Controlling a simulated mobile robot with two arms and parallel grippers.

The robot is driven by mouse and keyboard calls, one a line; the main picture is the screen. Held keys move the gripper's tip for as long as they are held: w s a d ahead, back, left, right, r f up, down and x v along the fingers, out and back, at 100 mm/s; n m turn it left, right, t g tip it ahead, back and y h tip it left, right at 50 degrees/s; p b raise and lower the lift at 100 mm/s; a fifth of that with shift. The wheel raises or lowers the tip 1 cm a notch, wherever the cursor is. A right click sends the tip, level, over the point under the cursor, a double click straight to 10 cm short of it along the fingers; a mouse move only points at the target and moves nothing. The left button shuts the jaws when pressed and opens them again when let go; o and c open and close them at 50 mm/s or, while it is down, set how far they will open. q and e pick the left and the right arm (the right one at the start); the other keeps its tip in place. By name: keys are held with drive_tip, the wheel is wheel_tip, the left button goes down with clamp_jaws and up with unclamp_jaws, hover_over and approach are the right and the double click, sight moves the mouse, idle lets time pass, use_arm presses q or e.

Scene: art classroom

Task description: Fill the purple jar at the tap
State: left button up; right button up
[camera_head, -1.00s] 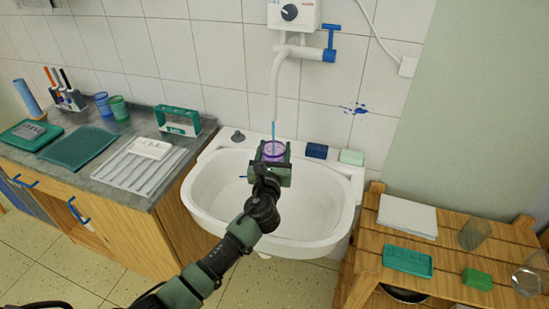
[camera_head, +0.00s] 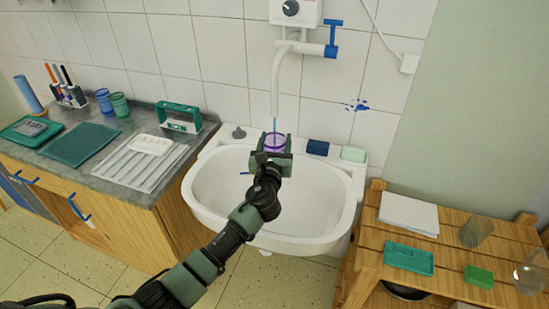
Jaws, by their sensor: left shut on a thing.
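The translucent purple jar (camera_head: 275,141) is upright under the tap, over the back part of the white basin. My left gripper (camera_head: 274,152) is shut on it from the front, and its dark fingers hide part of the jar. The tap's white spout (camera_head: 280,67) hangs from the wall above, and a thin blue stream (camera_head: 274,105) runs from it down to the jar's mouth. The tap has a blue handle (camera_head: 333,38) at the right. The level inside the jar is too small to tell. My right gripper is not in view.
A counter with a white ribbed drainer (camera_head: 130,170) stands left. A wooden shelf unit (camera_head: 450,258) with a green tray (camera_head: 408,258) stands right.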

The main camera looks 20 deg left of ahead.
use_arm(q)
drive_tip(key=w+a+b, duration=0.1)
drive_tip(key=w+b, duration=0.1)
drive_tip(key=w, duration=0.4)
drive_tip(key=shift+a, duration=0.4)
idle(7.0)
